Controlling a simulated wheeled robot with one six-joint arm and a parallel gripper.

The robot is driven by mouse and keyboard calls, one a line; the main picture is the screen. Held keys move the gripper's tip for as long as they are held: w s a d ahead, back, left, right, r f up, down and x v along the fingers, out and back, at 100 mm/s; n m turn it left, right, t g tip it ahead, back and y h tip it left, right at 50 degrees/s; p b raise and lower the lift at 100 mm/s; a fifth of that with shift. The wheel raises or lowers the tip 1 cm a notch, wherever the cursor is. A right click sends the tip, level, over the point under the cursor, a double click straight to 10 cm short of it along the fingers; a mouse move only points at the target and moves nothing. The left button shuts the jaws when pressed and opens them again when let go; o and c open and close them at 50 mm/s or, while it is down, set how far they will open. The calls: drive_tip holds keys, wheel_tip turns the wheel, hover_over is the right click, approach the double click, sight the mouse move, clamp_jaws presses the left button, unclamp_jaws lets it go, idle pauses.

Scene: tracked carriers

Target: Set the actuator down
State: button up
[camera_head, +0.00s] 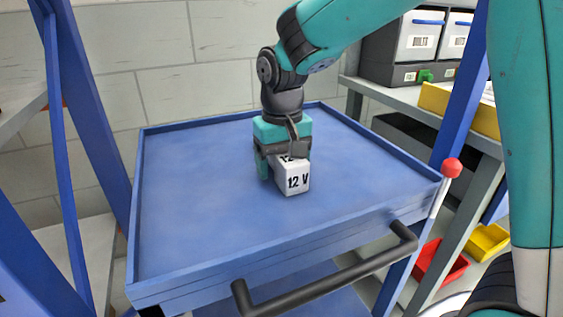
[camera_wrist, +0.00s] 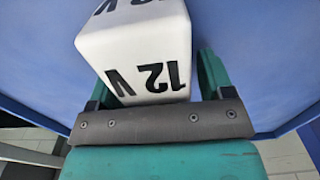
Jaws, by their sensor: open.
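The actuator (camera_head: 293,181) is a white block marked "12 V" in black. It stands upright on the blue tray top of the cart (camera_head: 200,215), a little right of its middle. My gripper (camera_head: 284,172) points down over the block, with its teal fingers at the block's sides. In the wrist view the block (camera_wrist: 140,50) sits between the fingers of my gripper (camera_wrist: 152,85), and a gap shows beside the right finger. The jaws are open. The block's far side and underside are hidden.
The tray has a low raised rim, and a black handle (camera_head: 330,280) sticks out in front. A red knob (camera_head: 451,168) stands at the right corner. Shelves with bins (camera_head: 420,38) are at the right. Most of the tray is clear.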

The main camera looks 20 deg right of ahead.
wheel_tip(320, 180, up, 12)
drive_tip(key=p, duration=0.3)
drive_tip(key=s+a+f+n+y, duration=0.2)
drive_tip(key=s+n, duration=0.1)
drive_tip(key=s, duration=0.8)
drive_tip(key=s+a+f+n+y, duration=0.2)
drive_tip(key=s+a+n, duration=0.1)
drive_tip(key=s, duration=0.7)
drive_tip(key=shift+s+f+n, duration=0.35)
drive_tip(key=shift+f+n, duration=0.05)
drive_tip(key=shift+n, duration=0.2)
drive_tip(key=shift+a, duration=0.1)
drive_tip(key=shift+c, duration=0.4)
